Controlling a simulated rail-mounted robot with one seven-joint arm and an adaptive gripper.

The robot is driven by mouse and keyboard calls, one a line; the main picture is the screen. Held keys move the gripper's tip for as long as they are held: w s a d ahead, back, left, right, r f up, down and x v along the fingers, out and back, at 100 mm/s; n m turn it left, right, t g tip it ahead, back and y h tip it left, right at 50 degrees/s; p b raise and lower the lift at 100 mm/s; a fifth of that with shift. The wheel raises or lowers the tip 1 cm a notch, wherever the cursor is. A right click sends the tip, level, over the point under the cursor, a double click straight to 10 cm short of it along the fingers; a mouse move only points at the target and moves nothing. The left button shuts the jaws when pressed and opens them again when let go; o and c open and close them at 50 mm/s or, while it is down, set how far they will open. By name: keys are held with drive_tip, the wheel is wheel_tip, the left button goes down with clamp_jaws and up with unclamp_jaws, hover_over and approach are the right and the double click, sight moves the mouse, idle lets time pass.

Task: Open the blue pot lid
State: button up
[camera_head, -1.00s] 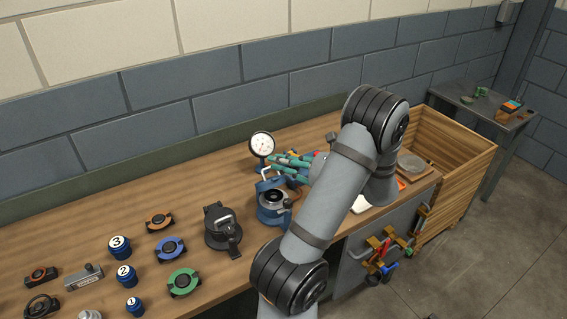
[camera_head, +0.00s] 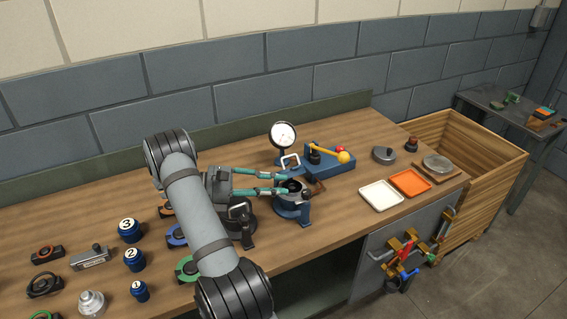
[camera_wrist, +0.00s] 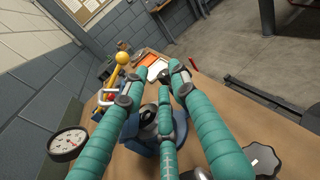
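The blue pot (camera_head: 290,211) stands on the bench, with a dark round centre on top and a lever at its front right side. A pale arched handle (camera_head: 290,161) shows just behind its top. I cannot tell whether the lid is shut or raised. My gripper (camera_head: 285,183) has teal fingers reaching from the left over the pot's top. In the wrist view its fingers are spread apart with nothing clearly held between them. The blue pot body (camera_wrist: 142,147) shows below the fingers there, partly hidden by them. Contact cannot be told.
A dark clamped pot (camera_head: 240,212) stands close left, partly behind my arm. A dial gauge (camera_head: 283,135) and a blue box with a yellow-knobbed lever (camera_head: 330,158) stand behind. White (camera_head: 381,196) and orange (camera_head: 410,183) trays lie right. Numbered blue jars (camera_head: 134,260) stand left.

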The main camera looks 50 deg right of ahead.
sight(286, 157)
drive_tip(key=w+d+r+n+t+h, duration=0.15)
drive_tip(key=w+n+t+h, duration=0.3)
drive_tip(key=w, duration=0.45)
drive_tip(key=shift+m+h, duration=0.25)
drive_tip(key=p+x, duration=0.2)
drive_tip(key=x, duration=0.8)
drive_tip(key=shift+d+f, duration=0.2)
drive_tip(key=shift+d, duration=0.1)
drive_tip(key=shift+g, duration=0.35)
drive_tip(key=shift+c, duration=0.6)
drive_tip(key=c, duration=0.5)
clamp_jaws()
drive_tip(key=shift+w, duration=0.1)
